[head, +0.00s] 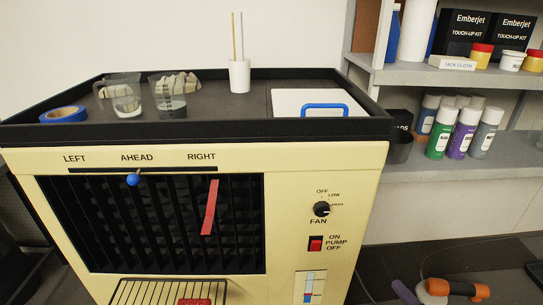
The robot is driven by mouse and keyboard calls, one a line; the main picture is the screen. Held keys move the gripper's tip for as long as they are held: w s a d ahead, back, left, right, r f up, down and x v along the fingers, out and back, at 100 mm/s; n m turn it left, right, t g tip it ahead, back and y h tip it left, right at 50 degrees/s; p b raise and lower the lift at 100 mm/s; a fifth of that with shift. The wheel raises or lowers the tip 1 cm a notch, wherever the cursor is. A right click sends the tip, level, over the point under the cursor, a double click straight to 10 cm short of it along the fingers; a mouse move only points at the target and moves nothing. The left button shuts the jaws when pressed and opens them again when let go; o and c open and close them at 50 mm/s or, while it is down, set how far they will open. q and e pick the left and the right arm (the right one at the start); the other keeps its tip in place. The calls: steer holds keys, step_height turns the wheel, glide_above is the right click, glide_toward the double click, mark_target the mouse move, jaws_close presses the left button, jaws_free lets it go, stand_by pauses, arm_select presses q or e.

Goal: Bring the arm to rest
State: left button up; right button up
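Neither of my grippers nor my arms can be made out in the head view. A cream cooler-like cabinet (285,165) stands in front of me, with a dark louvred grille (150,225). A blue knob (133,179) on the slot above the grille sits near the AHEAD label. A red strip (209,207) hangs on the grille's right part, tilted. The black FAN dial (321,209) and the red PUMP switch (315,244) are on the right of the front panel.
The cabinet's black-rimmed top (225,131) holds blue tape (63,114), two cups, a white holder (239,76) with sticks, and a white lid with blue handle (325,107). Shelves (450,172) with spray cans stand at right. An orange-and-black object (458,288) shows low right.

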steer(key=s+d+f+m+g+h, duration=0.45)
steer(key=s+d+f, duration=0.3)
steer(key=f, duration=0.35)
steer(key=s+d+f+m+g+h, duration=0.35)
steer(key=s+d+f+m, duration=0.2)
steer(key=d+f, duration=0.4)
steer(key=s+d+f+m+g+h, duration=0.1)
steer(key=s+d+f+m+g, duration=0.25)
steer(key=s, duration=0.65)
steer(key=s+d+f+m+g+h, duration=0.1)
steer(key=s+d+f+m+g, duration=0.2)
steer(key=s, duration=0.8)
arm_select(q)
steer(key=shift+r+p, duration=1.4)
arm_select(e)
steer(key=s+a+f+m+g+y, duration=0.1)
steer(key=s+a+f+y, duration=0.1)
steer(key=a, duration=1)
steer(key=s+a+f+g+y, duration=0.1)
steer(key=s+a+f+y, duration=0.1)
steer(key=a, duration=0.9)
steer(key=shift+s+a+f+m+y, duration=0.2)
steer(key=shift+a+f+m+y, duration=0.15)
steer(key=shift+f, duration=0.1)
